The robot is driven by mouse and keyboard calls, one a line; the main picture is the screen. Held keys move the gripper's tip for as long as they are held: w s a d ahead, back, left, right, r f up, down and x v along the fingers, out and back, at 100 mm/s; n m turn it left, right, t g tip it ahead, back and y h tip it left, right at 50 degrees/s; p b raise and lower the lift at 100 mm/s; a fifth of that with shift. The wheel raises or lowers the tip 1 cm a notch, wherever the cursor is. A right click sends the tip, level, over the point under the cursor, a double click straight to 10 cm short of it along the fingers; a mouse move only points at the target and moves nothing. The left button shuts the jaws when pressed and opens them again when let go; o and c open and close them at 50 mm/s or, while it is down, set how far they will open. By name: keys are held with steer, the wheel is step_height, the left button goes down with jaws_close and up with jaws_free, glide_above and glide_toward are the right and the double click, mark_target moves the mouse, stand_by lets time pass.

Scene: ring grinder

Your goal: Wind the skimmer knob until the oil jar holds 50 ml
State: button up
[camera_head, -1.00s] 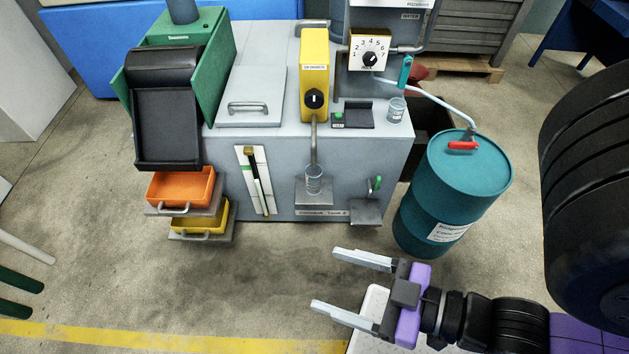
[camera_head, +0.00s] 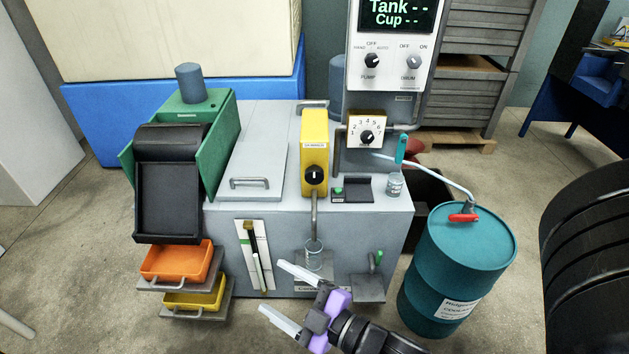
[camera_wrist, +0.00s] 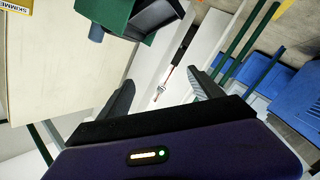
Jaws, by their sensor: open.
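The yellow oil skimmer (camera_head: 315,150) stands upright on the grey coolant tank (camera_head: 231,235). Its black knob (camera_head: 314,175) is low on the front face. A spout runs down from it to a clear jar (camera_head: 313,255) on a small shelf at the tank's front. The jar's oil level is too small to read. My gripper (camera_head: 271,290) is open and empty, in front of the tank, below and left of the jar and apart from it. In the wrist view its two fingers (camera_wrist: 160,92) are spread with nothing between them.
A teal drum (camera_head: 455,262) with a red valve stands at the right. Orange (camera_head: 180,265) and yellow (camera_head: 196,296) trays jut out at the left. A control panel (camera_head: 390,65) and a numbered dial (camera_head: 366,132) stand behind the skimmer. A small cup (camera_head: 394,186) sits on the tank top.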

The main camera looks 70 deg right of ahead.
steer(key=w+d+f+n+g+h, duration=0.25)
steer(key=w+d+n+h, duration=0.2)
steer(key=w+d, duration=0.55)
steer(key=n+g+h, duration=0.7)
steer(key=n+h, duration=0.2)
steer(key=n, duration=0.5)
glide_toward(315, 180)
steer(key=x, duration=0.3)
steer(key=shift+n, duration=0.25)
steer(key=shift+b+x, duration=0.9)
steer(key=shift+x, duration=3.2)
steer(key=c, duration=1.4)
